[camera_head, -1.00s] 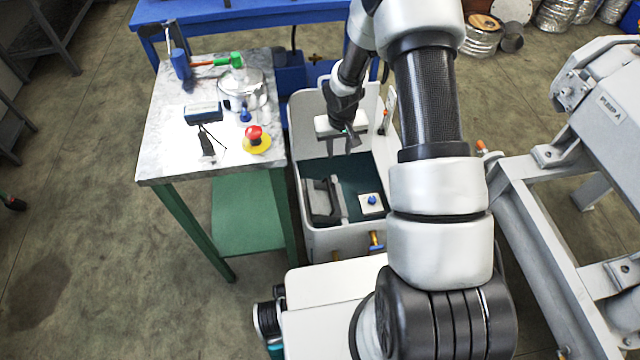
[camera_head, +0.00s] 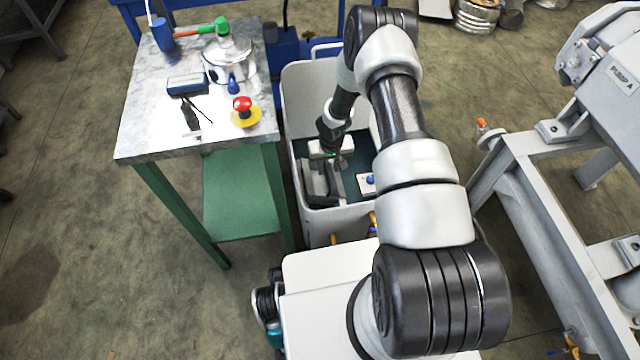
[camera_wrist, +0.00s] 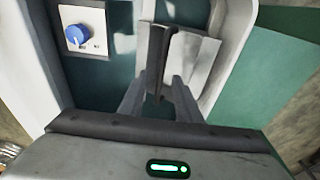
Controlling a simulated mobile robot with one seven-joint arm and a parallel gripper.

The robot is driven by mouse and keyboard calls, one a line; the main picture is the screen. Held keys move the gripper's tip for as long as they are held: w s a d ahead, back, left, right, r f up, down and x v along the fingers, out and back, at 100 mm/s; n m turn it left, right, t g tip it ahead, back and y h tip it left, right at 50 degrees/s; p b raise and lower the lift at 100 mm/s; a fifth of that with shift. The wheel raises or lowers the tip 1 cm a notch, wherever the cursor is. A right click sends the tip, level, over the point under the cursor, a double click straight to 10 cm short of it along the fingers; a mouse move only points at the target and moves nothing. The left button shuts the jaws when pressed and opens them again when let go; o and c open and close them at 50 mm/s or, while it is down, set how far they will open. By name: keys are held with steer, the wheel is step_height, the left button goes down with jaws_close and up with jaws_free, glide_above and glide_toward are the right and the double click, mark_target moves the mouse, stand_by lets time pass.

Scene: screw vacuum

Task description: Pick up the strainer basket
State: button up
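My gripper (camera_head: 332,160) is down inside the white tub, over a grey piece with a dark upright bar (camera_head: 318,184). In the wrist view, its two fingers (camera_wrist: 158,88) are apart, with the dark bar (camera_wrist: 158,55) of the grey piece (camera_wrist: 190,58) showing between them. I cannot tell whether the fingers touch the bar. No mesh or perforated basket can be made out, so I cannot tell whether this grey piece is the strainer basket. A shiny round metal vessel (camera_head: 230,62) stands on the side table, far from my gripper.
The white tub (camera_head: 300,92) has tall walls around my gripper. A white plate with a blue knob (camera_wrist: 77,34) lies beside the grey piece. The table (camera_head: 150,135) on the left holds a red button (camera_head: 242,104) and a blue box (camera_head: 187,85). A grey pump frame (camera_head: 540,220) stands right.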

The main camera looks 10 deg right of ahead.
mark_target(327, 173)
steer(key=f, duration=0.1)
steer(key=f+b, duration=0.1)
steer(key=f, duration=0.1)
steer(key=f+b, duration=0.1)
steer(key=f, duration=0.1)
steer(key=shift+w+f, duration=0.15)
steer(key=shift+w, duration=0.25)
steer(key=shift+a, duration=0.1)
jaws_close()
